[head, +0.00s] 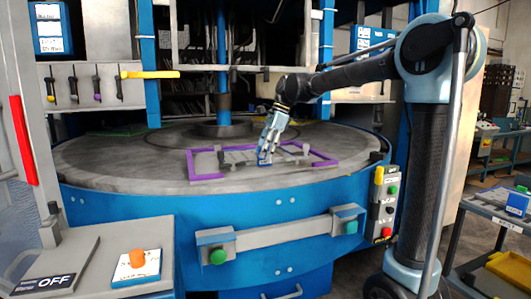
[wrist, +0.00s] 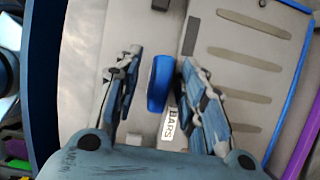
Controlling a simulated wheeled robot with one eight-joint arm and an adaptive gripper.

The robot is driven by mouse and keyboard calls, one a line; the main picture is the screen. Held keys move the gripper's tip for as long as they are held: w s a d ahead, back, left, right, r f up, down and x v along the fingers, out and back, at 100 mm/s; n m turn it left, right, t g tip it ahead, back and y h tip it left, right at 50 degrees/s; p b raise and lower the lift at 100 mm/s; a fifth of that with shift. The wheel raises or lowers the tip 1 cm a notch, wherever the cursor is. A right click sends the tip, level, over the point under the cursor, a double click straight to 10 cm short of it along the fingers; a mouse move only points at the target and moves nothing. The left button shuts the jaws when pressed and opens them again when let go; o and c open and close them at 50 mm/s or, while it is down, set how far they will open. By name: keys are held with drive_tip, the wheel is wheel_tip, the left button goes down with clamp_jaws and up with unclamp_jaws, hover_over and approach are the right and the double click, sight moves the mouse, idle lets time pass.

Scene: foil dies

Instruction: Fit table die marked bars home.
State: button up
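The die marked BARS is a grey plate with tan bars and a blue edge (wrist: 297,75) in the wrist view. Its white label (wrist: 170,130) reads BARS. A blue rounded handle (wrist: 158,83) stands at its left side, between the fingers of my gripper (wrist: 160,65). The fingers are apart, with a visible gap at the left of the handle; contact on the right is unclear. In the head view my gripper (head: 264,158) points down at the round table (head: 110,165), at a purple frame (head: 208,177). The fingers partly hide the die there.
A control box (head: 384,205) with buttons stands at the table's right front. A grey bar (head: 285,232) with green buttons crosses the blue front. An orange button (head: 137,258) is at lower left. The table's left part is clear.

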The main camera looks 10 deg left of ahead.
drive_tip(key=v, duration=1.2)
drive_tip(key=shift+w+d+f, duration=0.1)
